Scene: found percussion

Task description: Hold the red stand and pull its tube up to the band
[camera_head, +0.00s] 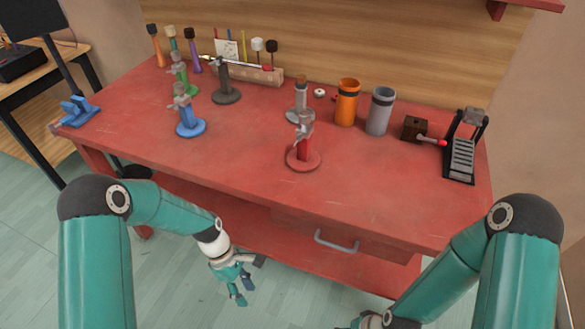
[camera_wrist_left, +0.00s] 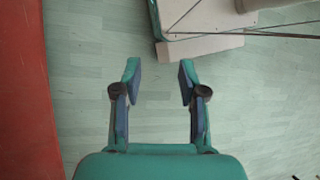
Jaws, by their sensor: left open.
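The red stand (camera_head: 304,151) stands upright on its round base near the middle of the red table in the head view. A grey tube and clamp top (camera_head: 306,119) sit at its upper end. The band is too small to make out. My left gripper (camera_head: 249,284) is open and empty, in front of the table and below its top, well apart from the stand. The left wrist view shows its two spread fingers (camera_wrist_left: 159,76) over the bare floor. My right arm reaches the bottom edge of the head view, and its gripper is out of the picture.
A blue stand (camera_head: 190,128), a green stand (camera_head: 184,86) and grey stands are farther back. Orange (camera_head: 347,103) and grey (camera_head: 380,112) cups stand right of the red stand, with a black pedal (camera_head: 462,158) beyond. The table's front (camera_head: 250,205) is clear; a drawer handle (camera_head: 336,243) sticks out below.

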